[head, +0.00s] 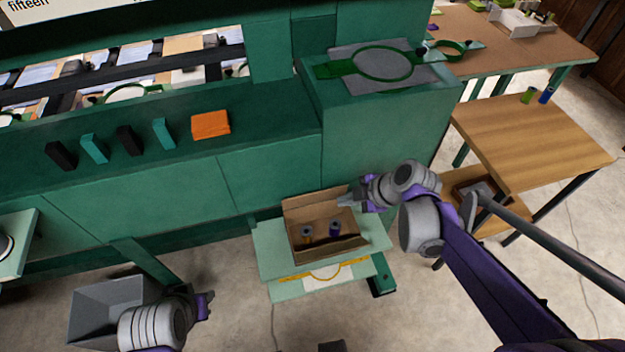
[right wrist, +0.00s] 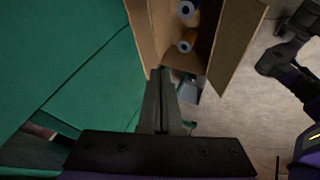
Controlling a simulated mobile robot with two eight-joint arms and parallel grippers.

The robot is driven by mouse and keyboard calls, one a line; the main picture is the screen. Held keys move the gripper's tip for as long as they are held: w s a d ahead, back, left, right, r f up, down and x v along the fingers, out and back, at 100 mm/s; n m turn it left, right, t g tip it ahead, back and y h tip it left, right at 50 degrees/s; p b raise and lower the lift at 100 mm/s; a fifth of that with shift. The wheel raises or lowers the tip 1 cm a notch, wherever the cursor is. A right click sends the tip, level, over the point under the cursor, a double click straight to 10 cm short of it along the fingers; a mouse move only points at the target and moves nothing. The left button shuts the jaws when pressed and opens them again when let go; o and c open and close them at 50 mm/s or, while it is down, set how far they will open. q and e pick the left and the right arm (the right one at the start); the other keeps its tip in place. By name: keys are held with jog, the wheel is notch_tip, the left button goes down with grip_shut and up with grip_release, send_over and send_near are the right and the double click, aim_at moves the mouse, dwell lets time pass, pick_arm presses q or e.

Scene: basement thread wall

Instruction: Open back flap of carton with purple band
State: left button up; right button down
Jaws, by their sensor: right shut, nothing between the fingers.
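The open brown carton (head: 350,243) sits on a pale green stand, with two thread spools inside, one orange (head: 307,235) and one purple (head: 335,229). Its back flap (head: 312,199) stands up toward the bench; it also shows in the right wrist view (right wrist: 139,32). The front flap (right wrist: 238,45) is spread outward. I cannot make out a purple band on the carton. My right gripper (head: 345,200) is shut and empty at the carton's back right corner, its tips (right wrist: 160,72) close to the back flap's end; contact is unclear. My left gripper (head: 208,305) is low at left, away from the carton; its jaws are unclear.
The green bench front (head: 275,180) rises close behind the carton. The pale green stand (head: 268,245) has little free room around the carton. A grey bin (head: 95,305) is on the floor at left. A wooden table (head: 540,135) stands at right.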

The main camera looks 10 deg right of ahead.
jog(key=s, duration=0.1)
jog(key=b, duration=0.2)
send_near(309, 199)
jog(key=shift+t, duration=0.3)
jog(key=x, duration=0.4)
jog(key=shift+s+f, duration=0.15)
jog(key=shift+f, duration=0.15)
jog(key=shift+p, duration=0.3)
